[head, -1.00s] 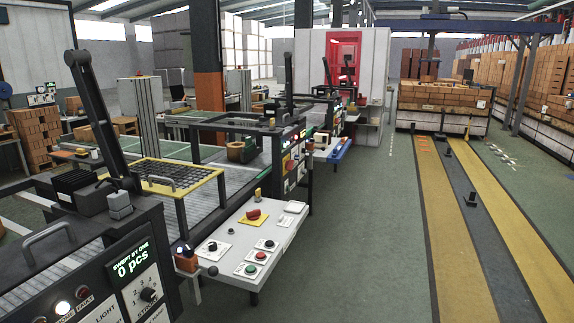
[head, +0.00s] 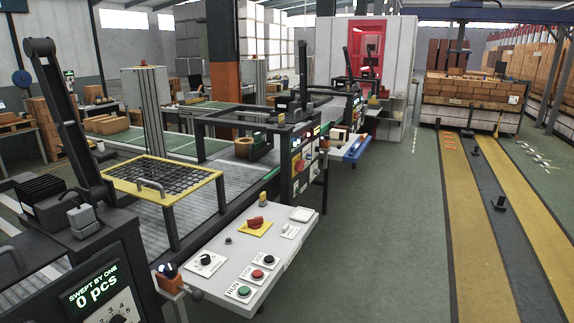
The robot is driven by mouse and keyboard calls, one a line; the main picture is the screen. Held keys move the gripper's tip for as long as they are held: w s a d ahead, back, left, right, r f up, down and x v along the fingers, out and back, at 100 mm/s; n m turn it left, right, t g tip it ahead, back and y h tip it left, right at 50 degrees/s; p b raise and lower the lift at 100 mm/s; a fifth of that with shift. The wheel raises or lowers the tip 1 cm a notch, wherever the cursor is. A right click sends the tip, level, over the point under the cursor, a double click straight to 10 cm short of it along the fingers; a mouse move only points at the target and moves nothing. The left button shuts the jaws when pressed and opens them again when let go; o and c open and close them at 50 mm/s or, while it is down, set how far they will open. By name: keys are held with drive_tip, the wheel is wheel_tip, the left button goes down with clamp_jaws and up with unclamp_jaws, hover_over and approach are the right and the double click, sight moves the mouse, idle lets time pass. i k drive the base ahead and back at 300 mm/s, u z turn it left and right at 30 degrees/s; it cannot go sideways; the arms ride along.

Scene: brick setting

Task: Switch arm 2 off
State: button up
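My gripper is not in view. Black upright arms stand along the conveyor line: a near one (head: 62,115) at the left, a second (head: 303,75) near the middle, and a third (head: 348,65) behind it. I cannot read which is arm 2. A white control table (head: 205,284) stands at the lower middle. The second arm's dark panel (head: 300,165) has small coloured controls.
A black cabinet (head: 72,279) reading "SWEPT BY ONE 0 pcs" fills the lower left, with a knob at the bottom edge. A yellow-framed grate (head: 165,180) covers the conveyor. Green floor (head: 380,260) is open to the right, beside yellow floor strips (head: 470,240).

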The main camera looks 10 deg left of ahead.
sight(299, 166)
drive_tip(key=u, duration=0.3)
drive_tip(key=i, duration=0.55)
drive_tip(key=z, duration=4.75)
drive_tip(key=i, duration=0.15)
drive_tip(key=u, duration=2.9)
drive_tip(key=i, duration=1.35)
